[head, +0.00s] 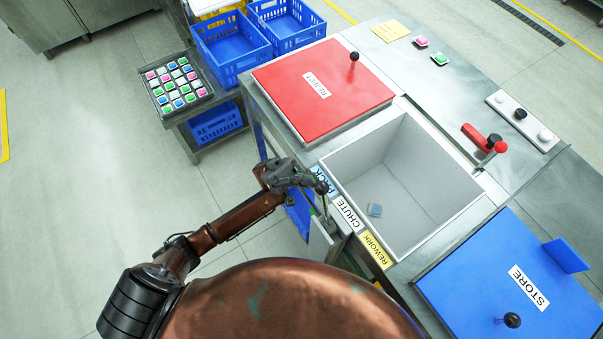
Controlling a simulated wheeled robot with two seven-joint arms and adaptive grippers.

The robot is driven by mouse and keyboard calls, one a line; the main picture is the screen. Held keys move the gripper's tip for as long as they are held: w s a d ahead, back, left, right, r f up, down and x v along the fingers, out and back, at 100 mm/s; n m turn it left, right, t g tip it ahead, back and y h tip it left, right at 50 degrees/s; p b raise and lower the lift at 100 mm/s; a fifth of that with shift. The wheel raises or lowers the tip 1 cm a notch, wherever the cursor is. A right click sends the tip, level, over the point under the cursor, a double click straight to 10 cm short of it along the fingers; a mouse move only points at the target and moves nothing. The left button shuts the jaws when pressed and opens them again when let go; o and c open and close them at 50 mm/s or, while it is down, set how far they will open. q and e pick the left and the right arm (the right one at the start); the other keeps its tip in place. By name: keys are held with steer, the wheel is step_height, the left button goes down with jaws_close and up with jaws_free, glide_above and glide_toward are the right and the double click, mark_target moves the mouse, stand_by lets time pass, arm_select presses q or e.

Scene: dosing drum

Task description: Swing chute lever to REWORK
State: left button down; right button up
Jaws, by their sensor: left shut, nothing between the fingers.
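The front edge of the grey bin carries a blue PACK label (329,177), a white CHUTE label (346,213) and a yellow REWORK label (375,249). My left gripper (322,189) is shut and empty at the PACK end of this edge and partly covers that label. A thin grey rod (326,208) shows just below the fingertips. It may be the chute lever, but the gripper hides its top and I cannot tell whether they touch. My right gripper is not in view.
A red-handled lever (478,137) stands on the worktop. Blue crates (230,45) and a button tray (177,85) are at upper left.

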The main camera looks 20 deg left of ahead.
mark_target(320, 192)
arm_select(q)
steer(key=s+d+r+y+p, duration=0.1)
steer(key=p, duration=0.1)
steer(key=s+d+r+m+y+p, duration=0.1)
steer(key=d+y, duration=0.1)
steer(key=s+d+r+m+y+p, duration=0.1)
steer(key=s+y+p, duration=0.1)
steer(key=shift+d+r+t+p, duration=0.2)
steer(key=shift+d+t+p, duration=0.1)
steer(key=shift+d+p, duration=0.1)
steer(key=s+d+f+t+y+p, duration=0.1)
steer(key=s+d+t+y+p, duration=0.1)
steer(key=s+d+y+p, duration=0.2)
steer(key=d+p, duration=0.2)
steer(key=p, duration=0.2)
steer(key=shift+s+f+m+t+y, duration=0.25)
steer(key=shift+f+m+t+y, duration=0.05)
steer(key=shift+m+t+y, duration=0.1)
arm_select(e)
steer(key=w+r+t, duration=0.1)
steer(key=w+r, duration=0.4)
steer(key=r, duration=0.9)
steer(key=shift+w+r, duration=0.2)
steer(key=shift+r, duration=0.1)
arm_select(q)
steer(key=shift+f, duration=0.1)
